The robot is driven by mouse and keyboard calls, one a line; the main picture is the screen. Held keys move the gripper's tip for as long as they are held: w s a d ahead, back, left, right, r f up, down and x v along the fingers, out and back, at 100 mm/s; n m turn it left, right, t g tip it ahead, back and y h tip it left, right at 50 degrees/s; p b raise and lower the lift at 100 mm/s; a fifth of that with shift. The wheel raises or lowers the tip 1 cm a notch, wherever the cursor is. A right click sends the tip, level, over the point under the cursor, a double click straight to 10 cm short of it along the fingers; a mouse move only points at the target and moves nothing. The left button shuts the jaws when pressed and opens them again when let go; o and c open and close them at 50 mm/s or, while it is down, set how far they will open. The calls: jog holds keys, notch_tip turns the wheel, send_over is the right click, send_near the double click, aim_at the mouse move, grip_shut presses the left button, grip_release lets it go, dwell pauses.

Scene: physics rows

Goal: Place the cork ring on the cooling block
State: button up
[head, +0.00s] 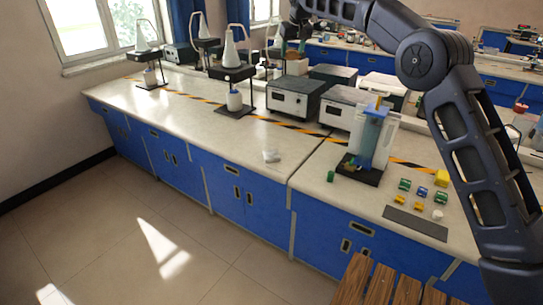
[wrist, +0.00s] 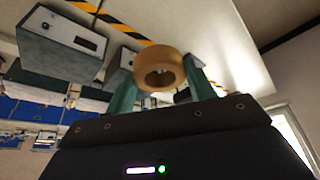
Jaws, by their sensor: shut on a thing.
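The tan cork ring (wrist: 160,57) is held between the two green fingers of my gripper (wrist: 161,78) in the wrist view, with its hole facing the camera. My gripper is shut on it, up in the air above the bench. I cannot tell for sure which thing is the cooling block.
A clear and blue tank apparatus (head: 372,140) stands on a dark base at the right. Several small coloured blocks and a dark flat plate (head: 415,223) lie further right. Boxy instruments (head: 295,97) and stands with flasks line the back. The front left bench top (head: 205,120) is clear.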

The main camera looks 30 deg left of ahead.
jog(key=n, duration=0.1)
send_over(276, 155)
jog(key=s+d, duration=0.1)
jog(key=f, duration=0.1)
notch_tip(276, 155, down, 45)
jog(key=shift+d+f, duration=0.1)
jog(key=shift+d, duration=0.05)
dwell(0.6)
jog(key=shift+f, duration=0.1)
jog(key=o, duration=1)
jog(key=shift+c, duration=0.2)
jog(key=v, duration=1.2)
jog(key=shift+d, duration=0.15)
jog(key=shift+w, duration=0.2)
